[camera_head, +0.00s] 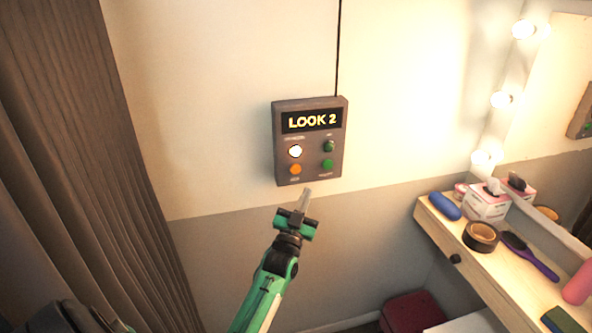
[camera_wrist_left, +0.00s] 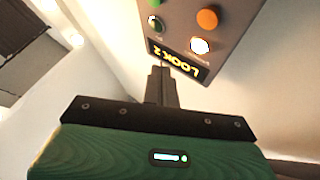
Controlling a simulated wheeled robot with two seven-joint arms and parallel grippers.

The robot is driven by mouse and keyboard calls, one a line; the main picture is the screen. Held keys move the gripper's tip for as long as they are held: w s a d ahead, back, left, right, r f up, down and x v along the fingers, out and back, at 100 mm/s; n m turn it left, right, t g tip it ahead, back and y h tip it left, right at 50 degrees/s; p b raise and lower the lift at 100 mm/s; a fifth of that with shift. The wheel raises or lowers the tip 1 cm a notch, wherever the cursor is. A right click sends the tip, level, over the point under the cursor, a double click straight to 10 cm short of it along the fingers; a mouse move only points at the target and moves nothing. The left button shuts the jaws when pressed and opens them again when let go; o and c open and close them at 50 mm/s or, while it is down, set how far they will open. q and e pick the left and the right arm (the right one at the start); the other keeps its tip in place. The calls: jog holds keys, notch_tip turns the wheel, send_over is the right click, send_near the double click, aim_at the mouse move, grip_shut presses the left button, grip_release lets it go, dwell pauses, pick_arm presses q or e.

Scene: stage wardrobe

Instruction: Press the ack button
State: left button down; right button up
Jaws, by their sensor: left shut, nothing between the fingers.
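A grey control box (camera_head: 309,141) hangs on the wall, its display (camera_head: 312,120) reading "LOOK 2". Below the display are a lit white button (camera_head: 295,151), an orange button (camera_head: 295,169), a green button (camera_head: 327,163) and a darker green button (camera_head: 329,146). The labels are too small to read, so I cannot tell which one is ack. My left gripper (camera_head: 304,195) is shut and empty, its tips just below the box's lower edge in the head view. In the left wrist view the box (camera_wrist_left: 235,25) appears upside down beyond the fingers (camera_wrist_left: 166,75). My right gripper is not in view.
A dark cable (camera_head: 339,50) runs up from the box. A grey curtain (camera_head: 90,150) hangs at the left.

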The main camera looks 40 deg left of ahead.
aim_at(296, 169)
pick_arm(q)
jog(key=w+a+b, duration=0.2)
jog(key=a, duration=0.1)
jog(key=w+a+b, duration=0.1)
jog(key=w+a, duration=0.2)
jog(key=shift+w+a+b, duration=0.35)
dwell(1.1)
dwell(0.9)
jog(key=shift+w+a, duration=0.3)
